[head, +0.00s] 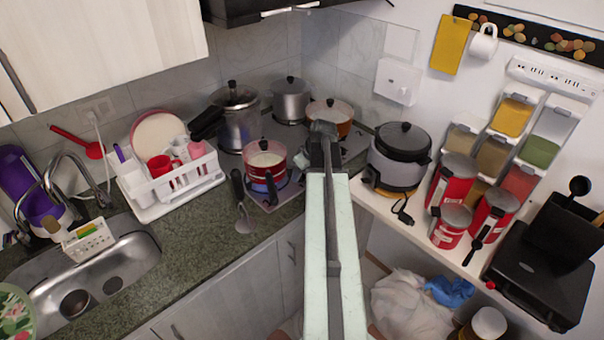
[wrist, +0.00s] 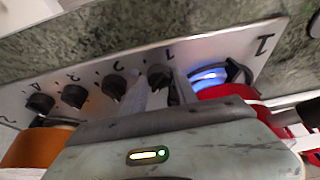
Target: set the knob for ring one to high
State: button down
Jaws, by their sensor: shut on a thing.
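In the wrist view, my gripper (wrist: 162,88) has its pale fingers on either side of the black knob for ring one (wrist: 160,76), shut on it. Part of the knob is hidden by the fingers, and I cannot read its pointer. A blue flame (wrist: 210,76) burns at the ring marked 1, under a red pot (wrist: 265,108). In the head view, my gripper (head: 324,150) is at the stove's front edge, right of the red pot (head: 265,160); the knob is hidden there behind my arm.
Other black knobs (wrist: 74,96) stand in a row left of the held one. A spoon (head: 244,218) lies on the counter left of the pot. A rice cooker (head: 399,158) stands right of the stove. Other pots (head: 290,100) stand at the back of the stove.

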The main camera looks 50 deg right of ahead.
jog(key=shift+m, duration=0.6)
jog(key=c, duration=0.9)
grip_release()
jog(key=shift+c, duration=0.2)
jog(key=p+v, duration=0.7)
jog(key=shift+a+r, duration=0.2)
jog(key=shift+r, duration=0.2)
jog(key=shift+s, duration=0.15)
